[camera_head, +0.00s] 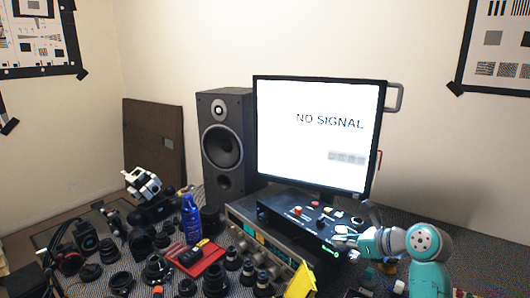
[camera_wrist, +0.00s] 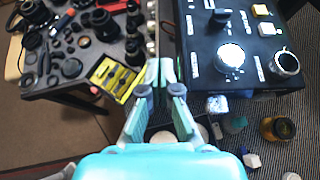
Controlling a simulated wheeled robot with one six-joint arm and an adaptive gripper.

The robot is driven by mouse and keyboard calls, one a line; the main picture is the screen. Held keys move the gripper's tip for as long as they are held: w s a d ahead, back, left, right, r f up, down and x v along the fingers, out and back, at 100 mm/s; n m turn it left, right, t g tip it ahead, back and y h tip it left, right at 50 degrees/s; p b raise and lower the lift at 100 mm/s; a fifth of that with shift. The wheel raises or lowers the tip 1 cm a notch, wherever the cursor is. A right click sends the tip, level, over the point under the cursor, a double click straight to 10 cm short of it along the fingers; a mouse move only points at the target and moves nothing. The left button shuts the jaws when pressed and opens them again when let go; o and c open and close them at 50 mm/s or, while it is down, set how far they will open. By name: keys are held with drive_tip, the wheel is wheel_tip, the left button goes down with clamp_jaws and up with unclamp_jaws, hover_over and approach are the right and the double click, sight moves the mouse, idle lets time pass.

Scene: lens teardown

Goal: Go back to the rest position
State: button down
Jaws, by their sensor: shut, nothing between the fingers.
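My gripper (camera_head: 342,241) is at the right end of the black control box in the head view, at the end of my teal and white arm. In the wrist view my gripper (camera_wrist: 162,78) has its teal fingers together with nothing between them. The black control box (camera_head: 290,212) has knobs and buttons on top. It also shows at the right of the wrist view (camera_wrist: 205,60), to the right of the fingertips. I cannot tell whether the fingers touch it.
A monitor (camera_head: 315,140) reading "NO SIGNAL" and a tall speaker (camera_head: 224,140) stand behind. A blue bottle (camera_head: 190,220), a red tray (camera_head: 205,262) and several dark lens parts crowd the left. A yellow piece (camera_head: 301,283) is in front. Small containers (camera_wrist: 278,128) lie below the box.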

drive_tip(key=s+a+f+n+t+h, duration=0.25)
drive_tip(key=s+f+n+h, duration=0.45)
drive_tip(key=s+f, duration=1.9)
drive_tip(key=s+f+n+t+h, duration=0.1)
drive_tip(key=s+n+t, duration=0.1)
drive_tip(key=s+n, duration=1.15)
drive_tip(key=s+r+n, duration=0.3)
drive_tip(key=s+r, duration=0.2)
drive_tip(key=s, duration=0.4)
drive_tip(key=s+r+n+t, duration=0.1)
drive_tip(key=s+r+n, duration=0.3)
drive_tip(key=s, duration=0.5)
drive_tip(key=shift+d+r, duration=0.15)
drive_tip(key=shift+r, duration=0.7)
drive_tip(key=shift+s, duration=0.1)
